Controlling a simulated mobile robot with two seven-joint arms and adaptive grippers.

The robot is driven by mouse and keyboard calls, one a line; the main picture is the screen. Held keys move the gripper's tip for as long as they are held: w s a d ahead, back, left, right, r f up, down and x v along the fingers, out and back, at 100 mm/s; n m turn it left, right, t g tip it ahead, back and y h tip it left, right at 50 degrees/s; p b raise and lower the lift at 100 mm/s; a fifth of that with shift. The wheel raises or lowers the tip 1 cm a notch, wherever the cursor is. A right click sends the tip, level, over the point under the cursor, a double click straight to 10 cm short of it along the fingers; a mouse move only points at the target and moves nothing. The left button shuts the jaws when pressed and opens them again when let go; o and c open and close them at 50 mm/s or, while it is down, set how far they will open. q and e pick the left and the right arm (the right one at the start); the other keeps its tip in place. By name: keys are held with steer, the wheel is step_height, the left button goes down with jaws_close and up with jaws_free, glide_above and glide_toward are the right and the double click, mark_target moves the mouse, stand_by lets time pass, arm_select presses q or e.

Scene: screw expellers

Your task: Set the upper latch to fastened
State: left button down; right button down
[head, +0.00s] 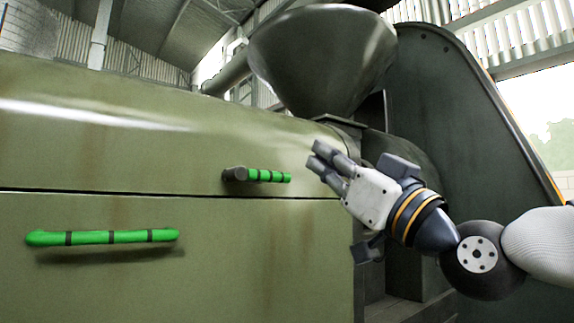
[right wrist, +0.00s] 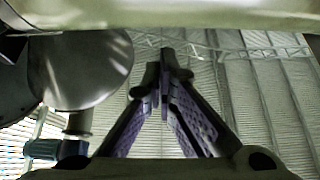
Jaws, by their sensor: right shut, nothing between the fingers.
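The upper latch (head: 268,176) is a short green lever with dark bands on a dark round pivot. It lies level on the green housing, just above the seam, with its lever pointing right. My right gripper (head: 318,157) is to the right of the lever's tip and a little higher in the picture, apart from it. Its fingers are shut and empty; in the right wrist view the fingertips (right wrist: 166,62) meet. The latch cannot be made out in the right wrist view. My left gripper is not in view.
A long green handle with dark bands (head: 105,237) is on the lower panel (head: 230,270) at the left. A dark metal hopper (head: 325,60) stands behind the housing (head: 120,120), and a large dark guard (head: 450,110) is behind my right arm. Open air lies before the panels.

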mark_target(260, 177)
steer(key=w+a+r, duration=0.1)
steer(key=w+a, duration=0.4)
steer(key=w, duration=0.2)
steer(key=shift+w+a, duration=0.3)
steer(key=shift+w, duration=0.05)
stand_by(0.4)
